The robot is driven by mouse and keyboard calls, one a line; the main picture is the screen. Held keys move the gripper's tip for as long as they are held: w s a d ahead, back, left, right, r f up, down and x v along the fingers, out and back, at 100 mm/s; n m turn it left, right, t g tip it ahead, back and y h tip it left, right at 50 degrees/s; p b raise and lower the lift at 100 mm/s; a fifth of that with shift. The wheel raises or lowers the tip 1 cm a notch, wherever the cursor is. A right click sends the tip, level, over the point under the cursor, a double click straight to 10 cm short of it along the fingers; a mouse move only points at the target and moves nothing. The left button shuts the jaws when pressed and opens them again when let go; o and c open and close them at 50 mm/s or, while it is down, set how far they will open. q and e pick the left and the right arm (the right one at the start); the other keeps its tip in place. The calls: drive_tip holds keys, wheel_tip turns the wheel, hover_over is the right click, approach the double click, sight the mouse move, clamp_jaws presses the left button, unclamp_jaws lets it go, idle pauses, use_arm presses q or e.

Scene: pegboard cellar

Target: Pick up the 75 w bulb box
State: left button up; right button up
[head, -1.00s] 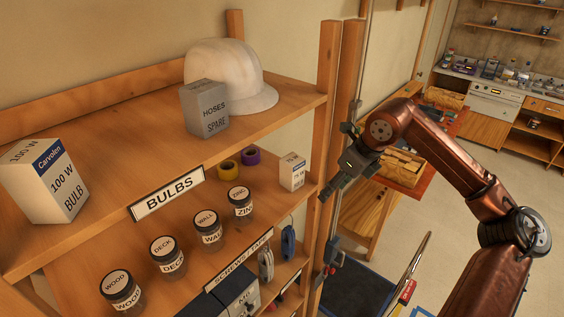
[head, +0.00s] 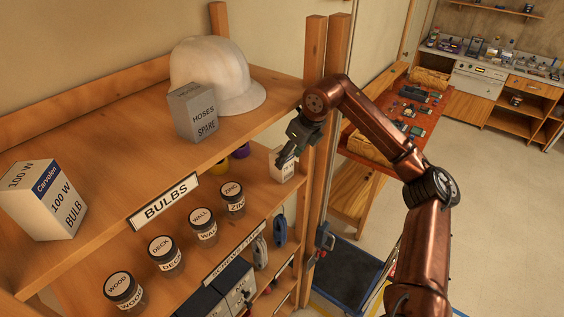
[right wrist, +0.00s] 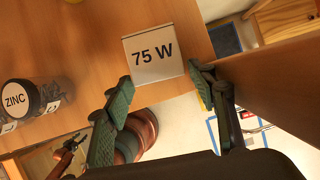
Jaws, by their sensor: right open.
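The 75 W bulb box (right wrist: 155,60) is a small white box standing on the middle shelf, near its right end. In the head view the box (head: 284,168) is partly hidden by my right gripper (head: 284,160). In the right wrist view my right gripper (right wrist: 160,85) is open, with its fingers apart at either side of the box's near face. I cannot tell whether either finger touches the box. My left gripper is not in view.
A jar labelled ZINC (head: 233,198) and several other jars stand left of the box. A wooden post (head: 312,150) rises close to its right.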

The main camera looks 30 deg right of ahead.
drive_tip(key=p+x, duration=0.1)
drive_tip(key=x, duration=0.4)
drive_tip(key=shift+f, duration=0.1)
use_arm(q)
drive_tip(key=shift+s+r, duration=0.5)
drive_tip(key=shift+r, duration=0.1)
use_arm(e)
drive_tip(key=c, duration=0.9)
drive_tip(key=shift+c, duration=0.2)
